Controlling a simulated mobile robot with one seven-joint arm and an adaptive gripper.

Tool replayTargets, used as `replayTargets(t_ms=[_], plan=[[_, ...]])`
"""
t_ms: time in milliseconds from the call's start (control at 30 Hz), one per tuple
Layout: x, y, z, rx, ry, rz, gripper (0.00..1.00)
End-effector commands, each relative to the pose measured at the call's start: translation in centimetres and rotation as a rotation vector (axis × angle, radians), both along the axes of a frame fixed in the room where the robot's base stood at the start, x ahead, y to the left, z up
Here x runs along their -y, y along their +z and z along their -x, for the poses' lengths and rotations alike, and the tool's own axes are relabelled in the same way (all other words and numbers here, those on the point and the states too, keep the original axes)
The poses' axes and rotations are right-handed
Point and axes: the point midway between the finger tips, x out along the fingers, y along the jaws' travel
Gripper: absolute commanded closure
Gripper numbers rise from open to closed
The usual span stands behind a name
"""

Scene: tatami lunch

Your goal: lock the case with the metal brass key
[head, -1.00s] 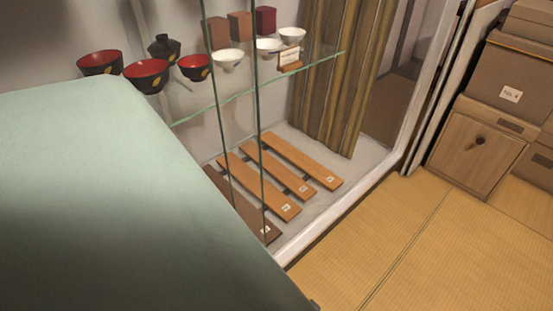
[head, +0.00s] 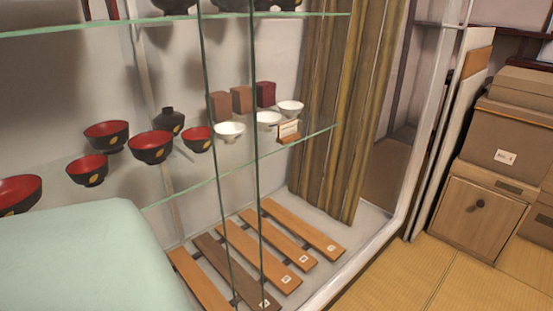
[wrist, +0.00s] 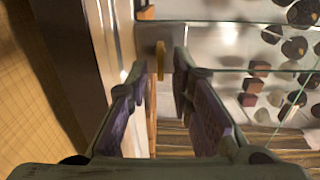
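The glass display case (head: 320,135) fills much of the head view, with green-edged panes, a shelf of bowls and a pale frame. In the wrist view my gripper (wrist: 160,68) is open, with a clear gap between its two dark, purple-padded fingers. A small brass-coloured piece (wrist: 160,52), which looks like the key, shows upright between and just beyond the fingertips, against a grey metal area. I cannot tell whether it sits in a lock. Neither finger visibly touches it. My gripper and the key do not show in the head view.
Red-and-black bowls (head: 151,148) and white bowls (head: 229,131) stand on the glass shelf. Wooden slats (head: 257,252) lie on the case floor. Stacked boxes (head: 506,133) and a small wooden cabinet (head: 477,216) stand at the right. Tatami (head: 428,275) before them is clear.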

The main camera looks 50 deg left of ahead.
Motion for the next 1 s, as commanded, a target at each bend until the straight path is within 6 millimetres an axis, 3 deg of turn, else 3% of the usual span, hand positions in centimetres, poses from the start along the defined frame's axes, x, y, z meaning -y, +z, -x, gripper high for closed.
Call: replayTargets(t_ms=[300, 433, 800, 1000], plan=[[0.1, 0.0, 0.0, 0.001, 0.000, 0.000, 0.75], [1.0, 0.0, -0.2, 0.003, -0.001, 0.002, 0.75], [8.5, 0.0, -1.0, 0.001, -0.003, 0.003, 0.75], [11.2, 0.0, -1.3, 0.001, -0.002, 0.002, 0.75]])
